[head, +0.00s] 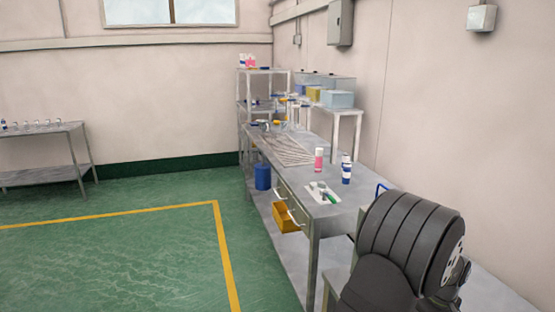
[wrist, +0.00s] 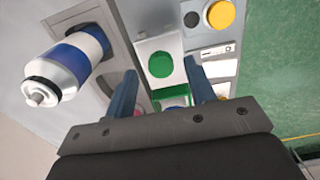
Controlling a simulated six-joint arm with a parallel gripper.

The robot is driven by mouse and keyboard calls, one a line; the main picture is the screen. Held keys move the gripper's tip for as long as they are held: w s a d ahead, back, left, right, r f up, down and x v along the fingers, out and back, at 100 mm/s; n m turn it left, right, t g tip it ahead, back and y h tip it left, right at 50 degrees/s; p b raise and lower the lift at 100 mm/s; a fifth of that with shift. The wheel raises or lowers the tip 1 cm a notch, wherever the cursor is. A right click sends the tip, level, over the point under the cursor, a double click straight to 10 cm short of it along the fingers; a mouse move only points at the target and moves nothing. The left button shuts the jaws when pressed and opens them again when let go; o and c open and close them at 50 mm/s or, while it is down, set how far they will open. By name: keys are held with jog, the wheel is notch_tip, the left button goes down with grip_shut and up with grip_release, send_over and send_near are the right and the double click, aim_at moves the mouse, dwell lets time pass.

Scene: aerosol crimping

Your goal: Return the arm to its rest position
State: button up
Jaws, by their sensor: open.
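In the wrist view my gripper (wrist: 161,80) shows two blue-grey fingers spread apart with nothing held between them. Beyond the fingers is a pale panel with a round green disc (wrist: 161,64), and a second green piece shows lower down, partly hidden by the gripper. To the left, apart from the fingers, is a white and blue aerosol can (wrist: 72,62) with its nozzle end toward the lower left. In the head view my dark arm fills the lower right, and the gripper does not show there.
In the head view a long grey bench (head: 318,225) carries a red and white can (head: 319,160), a blue and white can (head: 346,172) and a small white tray (head: 313,193). An orange drawer bin (head: 285,217) sits below. The green floor (head: 110,250) at left is clear.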

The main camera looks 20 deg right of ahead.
jog(key=shift+f, duration=1)
dwell(0.8)
jog(key=o, duration=0.7)
jog(key=shift+a, duration=0.1)
jog(key=o, duration=0.4)
jog(key=shift+w+a+r+m+h, duration=0.1)
jog(key=shift+a+r+m+h, duration=0.05)
jog(key=shift+m+h, duration=0.25)
jog(key=shift+a+r+m+t+h, duration=0.1)
jog(key=shift+a+m+t+h, duration=0.2)
jog(key=shift+m+h, duration=0.1)
jog(key=a+r+m+t+h, duration=0.6)
jog(key=a+r+m+h, duration=0.35)
jog(key=a, duration=0.45)
jog(key=x, duration=0.9)
jog(key=shift+r, duration=0.35)
